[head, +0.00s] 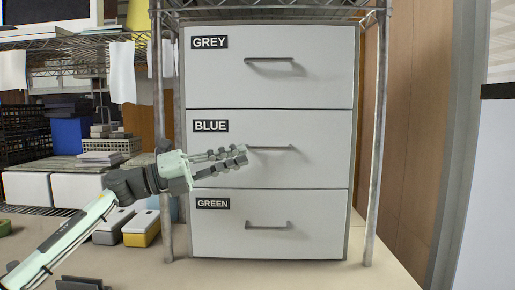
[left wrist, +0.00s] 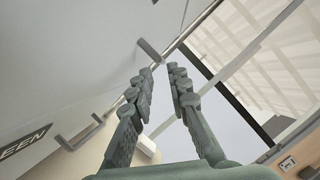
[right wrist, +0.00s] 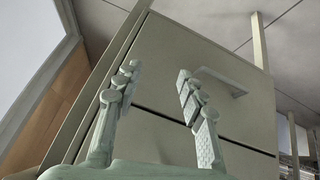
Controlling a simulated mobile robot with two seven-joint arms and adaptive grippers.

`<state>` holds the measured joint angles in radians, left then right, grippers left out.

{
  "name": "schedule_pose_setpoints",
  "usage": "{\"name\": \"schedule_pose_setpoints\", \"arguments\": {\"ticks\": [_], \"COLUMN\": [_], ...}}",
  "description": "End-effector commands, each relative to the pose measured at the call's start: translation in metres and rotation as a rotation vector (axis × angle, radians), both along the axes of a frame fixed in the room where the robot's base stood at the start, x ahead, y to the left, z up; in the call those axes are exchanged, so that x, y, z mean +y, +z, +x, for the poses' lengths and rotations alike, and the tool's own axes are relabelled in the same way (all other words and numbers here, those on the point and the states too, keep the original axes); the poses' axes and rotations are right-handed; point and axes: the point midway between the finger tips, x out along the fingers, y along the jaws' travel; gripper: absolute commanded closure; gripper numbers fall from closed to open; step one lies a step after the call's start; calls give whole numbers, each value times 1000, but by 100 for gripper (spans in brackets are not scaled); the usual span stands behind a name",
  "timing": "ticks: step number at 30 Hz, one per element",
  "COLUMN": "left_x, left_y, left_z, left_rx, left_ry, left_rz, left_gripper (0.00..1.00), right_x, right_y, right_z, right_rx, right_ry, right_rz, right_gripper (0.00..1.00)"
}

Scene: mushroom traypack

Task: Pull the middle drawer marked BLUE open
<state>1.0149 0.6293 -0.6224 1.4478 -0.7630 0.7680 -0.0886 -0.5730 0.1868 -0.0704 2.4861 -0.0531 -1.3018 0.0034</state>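The white cabinet has three closed drawers. The middle drawer (head: 300,172) carries a black BLUE label (head: 211,126) and a grey bar handle (head: 271,148). My left gripper (head: 243,154) is in front of this drawer, with its fingertips close to the handle's left end. In the left wrist view a handle (left wrist: 149,50) lies just beyond the open, empty fingers (left wrist: 160,72); I see no contact. My right gripper (right wrist: 156,82) is open and empty in the right wrist view, below a drawer handle (right wrist: 220,80); no label shows there. It is outside the head view.
The GREY drawer (head: 310,90) is above and the GREEN drawer (head: 310,205) below, each with a handle. Metal rack posts (head: 377,130) flank the cabinet. A yellow-and-white box (head: 142,230) stands at the lower left. The area directly before the drawer fronts looks clear.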

Motion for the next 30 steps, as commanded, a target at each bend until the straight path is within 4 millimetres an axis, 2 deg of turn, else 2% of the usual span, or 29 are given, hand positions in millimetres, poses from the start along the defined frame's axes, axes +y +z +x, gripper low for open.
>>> {"name": "schedule_pose_setpoints", "arguments": {"ticks": [9, 15, 25, 29, 30], "left_x": [-46, -65, -68, -68, -68], "left_y": [12, 15, 16, 16, 16], "left_z": [15, 22, 24, 24, 24], "left_rx": [-1, 1, 0, 0, 0], "left_ry": [-2, -1, 0, 0, 0], "left_rz": [-1, -1, 0, 0, 0], "left_gripper": [83, 83, 83, 99, 100], "right_x": [-18, -26, -27, -28, -28], "right_y": [-8, -11, -12, -12, -12], "right_z": [-23, -33, -36, -36, -36], "right_rx": [112, 160, 171, 171, 171], "right_ry": [-40, -58, -62, -62, -62], "right_rz": [-36, -50, -54, -54, -54], "right_gripper": [60, 60, 60, 60, 60]}}
